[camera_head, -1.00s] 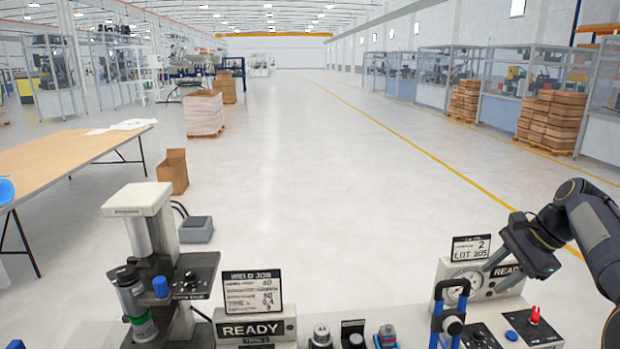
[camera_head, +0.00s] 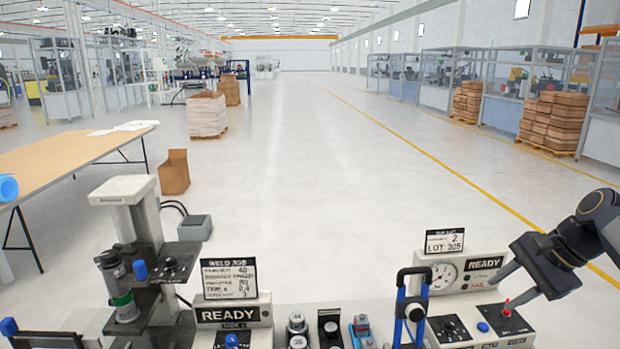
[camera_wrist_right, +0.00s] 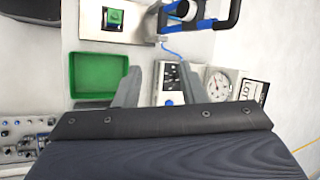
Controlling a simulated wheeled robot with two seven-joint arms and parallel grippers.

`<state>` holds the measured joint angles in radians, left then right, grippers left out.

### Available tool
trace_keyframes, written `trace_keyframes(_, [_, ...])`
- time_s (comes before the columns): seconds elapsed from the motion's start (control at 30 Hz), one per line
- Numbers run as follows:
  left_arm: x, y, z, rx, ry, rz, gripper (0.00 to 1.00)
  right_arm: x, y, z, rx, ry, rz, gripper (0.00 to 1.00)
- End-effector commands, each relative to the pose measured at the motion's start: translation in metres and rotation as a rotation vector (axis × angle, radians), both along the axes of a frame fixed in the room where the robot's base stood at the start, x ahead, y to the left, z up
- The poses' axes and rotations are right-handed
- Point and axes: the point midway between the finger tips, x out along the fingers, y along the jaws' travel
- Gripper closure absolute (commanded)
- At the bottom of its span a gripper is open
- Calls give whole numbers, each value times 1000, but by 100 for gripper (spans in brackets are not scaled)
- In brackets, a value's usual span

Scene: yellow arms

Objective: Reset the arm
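My right gripper (camera_head: 500,292) comes in from the right in the head view, over the tester panel with the gauge. Its two fingers are spread with nothing between them. One fingertip overlaps the red switch (camera_head: 507,306); I cannot tell whether it touches. In the right wrist view, the two fingers (camera_wrist_right: 160,78) also stand apart and empty, with the green tray (camera_wrist_right: 98,76) to their left and the round gauge (camera_wrist_right: 217,84) to their right. My left gripper is not in view.
A READY box with a gauge (camera_head: 444,276), a blue-handled clamp (camera_head: 402,300) and a weld station (camera_head: 130,240) stand along the bench. A second READY box (camera_head: 228,317) is near the middle. A wooden table (camera_head: 60,160) is at left.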

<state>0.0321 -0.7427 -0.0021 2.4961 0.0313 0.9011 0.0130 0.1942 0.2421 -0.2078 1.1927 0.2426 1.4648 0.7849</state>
Motion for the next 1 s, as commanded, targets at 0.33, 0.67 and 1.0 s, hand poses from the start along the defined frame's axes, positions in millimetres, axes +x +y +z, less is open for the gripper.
trace_keyframes(0.33, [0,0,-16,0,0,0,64,-102,68,-21,-136,-230,317,63])
trace_keyframes(0.67, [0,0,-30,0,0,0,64,-227,150,-116,-419,-503,765,63])
trace_keyframes(1.0, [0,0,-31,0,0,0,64,-252,165,-148,-498,-556,875,63])
